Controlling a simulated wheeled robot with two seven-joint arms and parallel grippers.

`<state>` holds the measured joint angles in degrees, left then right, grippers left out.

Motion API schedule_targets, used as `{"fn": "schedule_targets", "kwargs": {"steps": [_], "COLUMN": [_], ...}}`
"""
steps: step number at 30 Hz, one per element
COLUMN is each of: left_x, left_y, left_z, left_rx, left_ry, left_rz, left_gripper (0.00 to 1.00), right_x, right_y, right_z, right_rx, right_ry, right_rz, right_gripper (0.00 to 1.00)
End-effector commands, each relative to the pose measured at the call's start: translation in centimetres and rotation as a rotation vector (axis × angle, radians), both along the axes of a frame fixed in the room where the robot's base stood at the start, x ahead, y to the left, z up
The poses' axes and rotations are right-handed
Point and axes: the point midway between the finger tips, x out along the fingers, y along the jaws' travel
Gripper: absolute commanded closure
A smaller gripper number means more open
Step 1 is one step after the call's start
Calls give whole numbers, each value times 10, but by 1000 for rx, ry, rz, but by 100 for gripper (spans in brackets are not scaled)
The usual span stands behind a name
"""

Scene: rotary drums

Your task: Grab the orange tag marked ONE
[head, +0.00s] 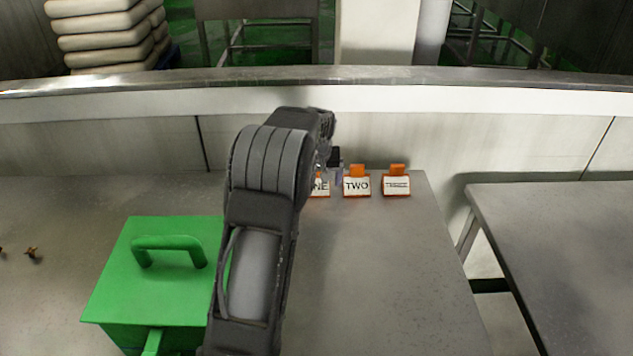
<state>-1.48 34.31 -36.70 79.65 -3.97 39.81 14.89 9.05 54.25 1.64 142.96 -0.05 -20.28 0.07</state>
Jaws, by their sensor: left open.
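The orange tag marked ONE (320,188) stands at the back of the grey table. My left arm covers its left part, so only the letters "NE" show. My left gripper (334,163) is open right above and behind this tag. Its fingers are small and partly hidden by my wrist, so I cannot tell whether they touch the tag. The orange tag marked TWO (357,186) stands just to the right. A third orange tag (396,186) with small lettering stands further right. My right gripper is not in view.
A green box with a handle (168,250) sits on the table at the left, beside my forearm. A low wall (450,140) runs behind the tags. A second grey table (570,240) stands at the right across a gap. The table right of my arm is clear.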

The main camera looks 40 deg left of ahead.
Motion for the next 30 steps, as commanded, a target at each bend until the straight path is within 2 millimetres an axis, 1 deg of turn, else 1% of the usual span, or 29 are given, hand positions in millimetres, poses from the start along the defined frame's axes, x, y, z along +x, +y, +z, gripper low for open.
{"fn": "schedule_targets", "kwargs": {"steps": [17,30], "left_x": [0,0], "left_y": [0,0], "left_z": [0,0], "left_rx": [0,0], "left_ry": [0,0], "left_rz": [-1,-1], "left_gripper": [7,43], "right_x": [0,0], "right_y": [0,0], "right_z": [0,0], "right_rx": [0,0], "right_ry": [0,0], "right_rz": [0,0], "right_gripper": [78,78]}}
